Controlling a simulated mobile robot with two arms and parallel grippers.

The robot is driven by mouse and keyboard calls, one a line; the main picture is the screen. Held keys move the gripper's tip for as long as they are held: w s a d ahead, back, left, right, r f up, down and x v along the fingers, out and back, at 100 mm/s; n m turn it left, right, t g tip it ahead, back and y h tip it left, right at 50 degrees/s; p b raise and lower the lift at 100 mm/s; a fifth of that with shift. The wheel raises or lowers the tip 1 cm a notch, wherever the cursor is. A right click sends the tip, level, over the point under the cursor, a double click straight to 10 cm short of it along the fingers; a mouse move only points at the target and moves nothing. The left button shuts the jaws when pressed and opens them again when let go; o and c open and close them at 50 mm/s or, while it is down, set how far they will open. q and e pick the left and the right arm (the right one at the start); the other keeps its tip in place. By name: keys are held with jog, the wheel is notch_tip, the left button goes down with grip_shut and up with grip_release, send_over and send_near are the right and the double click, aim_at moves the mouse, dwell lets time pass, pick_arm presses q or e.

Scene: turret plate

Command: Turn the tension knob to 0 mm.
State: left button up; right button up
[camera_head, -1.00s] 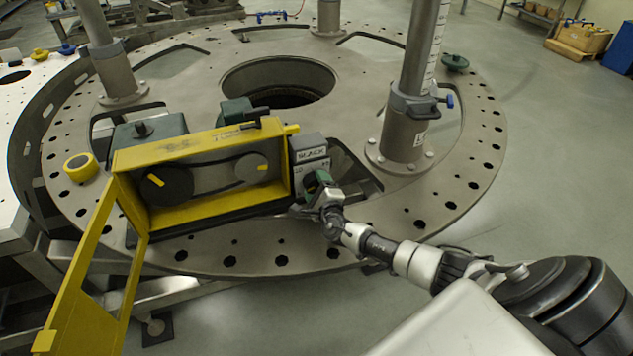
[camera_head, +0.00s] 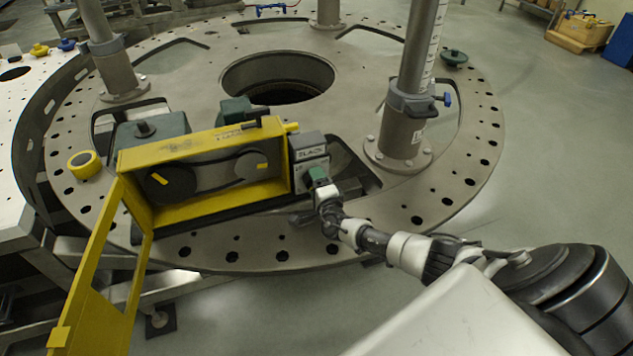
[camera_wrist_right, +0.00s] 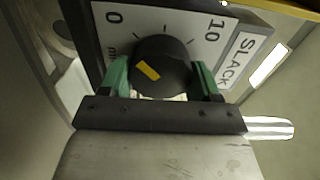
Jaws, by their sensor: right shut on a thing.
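The tension knob (camera_wrist_right: 163,62) is a round black knob with a yellow mark. It sits on a white dial plate (camera_wrist_right: 185,22) marked 0, 10, mm and SLACK in the right wrist view. The yellow mark lies on the knob's left part and points toward the upper left, near the 0 side. My right gripper (camera_wrist_right: 165,85) is shut on the knob, one green fingertip on each side. In the head view my right gripper (camera_head: 319,180) is at the grey SLACK box (camera_head: 309,154), hiding the knob there. My left gripper is not in view.
A yellow tape roll (camera_head: 84,164) lies on the turret plate (camera_head: 210,70). A grey post (camera_head: 408,110) rises at the right.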

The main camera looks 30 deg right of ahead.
jog(key=shift+s+f, duration=0.1)
jog(key=shift+f, duration=0.05)
jog(key=o, duration=0.9)
jog(key=v, duration=1)
jog(key=shift+s+p, duration=0.35)
jog(key=shift+s, duration=0.05)
